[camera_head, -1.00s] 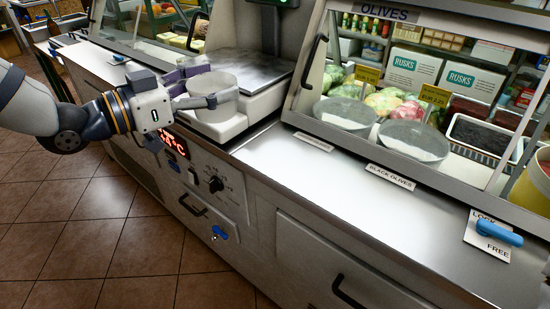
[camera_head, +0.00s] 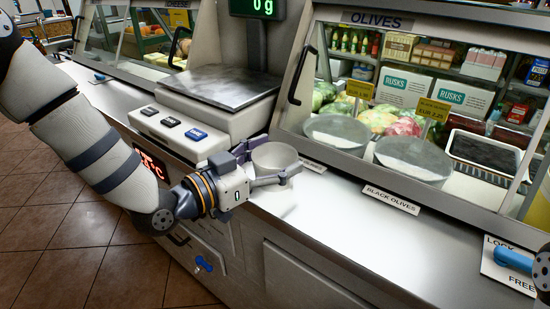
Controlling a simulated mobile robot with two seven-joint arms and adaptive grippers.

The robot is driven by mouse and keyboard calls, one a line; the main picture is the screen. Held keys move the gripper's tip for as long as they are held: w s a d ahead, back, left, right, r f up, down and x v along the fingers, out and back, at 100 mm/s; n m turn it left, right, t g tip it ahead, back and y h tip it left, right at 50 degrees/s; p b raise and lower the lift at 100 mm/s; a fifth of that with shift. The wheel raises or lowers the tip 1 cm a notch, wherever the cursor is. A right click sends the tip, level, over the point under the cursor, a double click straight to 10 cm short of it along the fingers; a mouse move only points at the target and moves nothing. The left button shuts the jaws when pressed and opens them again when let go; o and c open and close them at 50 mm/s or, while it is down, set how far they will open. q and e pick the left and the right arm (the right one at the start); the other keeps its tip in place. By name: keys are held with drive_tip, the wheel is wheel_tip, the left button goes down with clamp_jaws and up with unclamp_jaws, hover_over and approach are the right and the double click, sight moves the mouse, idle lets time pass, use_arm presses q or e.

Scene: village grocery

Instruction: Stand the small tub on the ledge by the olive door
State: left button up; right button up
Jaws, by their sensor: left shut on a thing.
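My left gripper (camera_head: 268,166) is shut on the small tub (camera_head: 275,155), a pale grey round cup, with its fingers around the tub's sides. The tub looks upright, at the left end of the steel ledge (camera_head: 330,220), in front of the olive door (camera_head: 325,70). I cannot tell whether its base touches the ledge; the fingers hide part of its lower side. The olive door is glazed, under an OLIVES sign. My right gripper is not in view.
The scale (camera_head: 222,84) behind the tub has an empty pan and reads 0 g. Two large bowls (camera_head: 413,158) sit behind the olive glass. A BLACK OLIVES label (camera_head: 391,199) and a blue lock lever (camera_head: 514,260) are on the ledge. The middle of the ledge is clear.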

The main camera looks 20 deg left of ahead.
use_arm(q)
drive_tip(key=shift+c, duration=0.2)
drive_tip(key=o, duration=0.8)
